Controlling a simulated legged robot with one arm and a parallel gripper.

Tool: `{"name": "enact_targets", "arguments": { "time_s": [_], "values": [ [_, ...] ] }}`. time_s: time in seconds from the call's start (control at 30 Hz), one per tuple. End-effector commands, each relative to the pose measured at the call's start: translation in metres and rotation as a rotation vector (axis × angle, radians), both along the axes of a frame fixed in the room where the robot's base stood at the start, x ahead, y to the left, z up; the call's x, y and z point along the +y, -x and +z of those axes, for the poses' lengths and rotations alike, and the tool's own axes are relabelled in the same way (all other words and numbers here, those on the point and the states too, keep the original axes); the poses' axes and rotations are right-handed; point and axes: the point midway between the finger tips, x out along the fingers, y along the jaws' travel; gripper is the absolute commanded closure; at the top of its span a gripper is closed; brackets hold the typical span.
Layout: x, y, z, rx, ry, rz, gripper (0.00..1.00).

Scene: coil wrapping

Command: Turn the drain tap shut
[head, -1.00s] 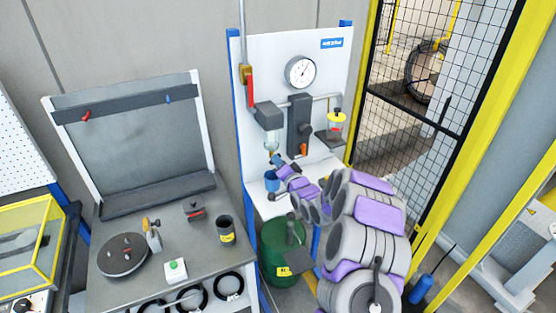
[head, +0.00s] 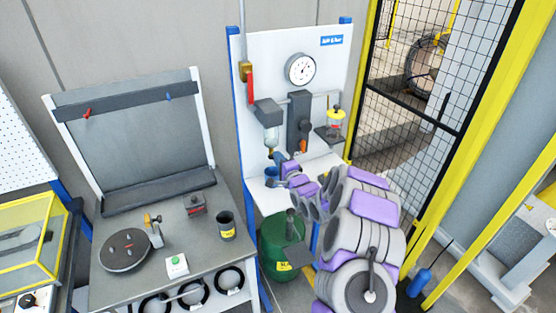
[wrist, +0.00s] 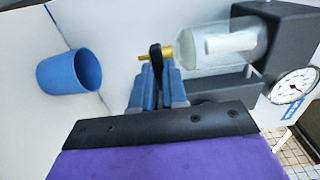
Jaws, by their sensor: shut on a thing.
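The drain tap is a small brass fitting with a dark lever (wrist: 156,58) at the end of the filter's clear bowl (wrist: 222,45), in the wrist view. My gripper (wrist: 156,76) has its blue jaws closed around the lever, and the brass stub shows just beyond them. In the head view the clear bowl (head: 270,137) hangs on the white panel under a dark housing. My gripper (head: 277,157) is right below the bowl there. The tap is too small in that view to tell its angle.
A blue cup (wrist: 62,74) stands close beside my gripper; in the head view it is partly hidden behind the arm. A pressure gauge (head: 300,69), a red-handled valve (head: 250,86) and a yellow-topped lubricator (head: 336,120) are on the panel. A green drum (head: 280,243) stands below.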

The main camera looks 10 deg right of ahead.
Motion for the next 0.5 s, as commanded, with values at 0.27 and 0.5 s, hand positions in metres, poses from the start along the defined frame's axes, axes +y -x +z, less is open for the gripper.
{"name": "enact_targets", "arguments": {
  "time_s": [0.27,0.5],
  "values": [
    [-0.0016,0.0005,-0.0042,0.012,-0.012,-0.003,1.00],
    [-0.0017,0.0006,-0.0048,0.013,-0.012,-0.003,0.84]
  ]
}}
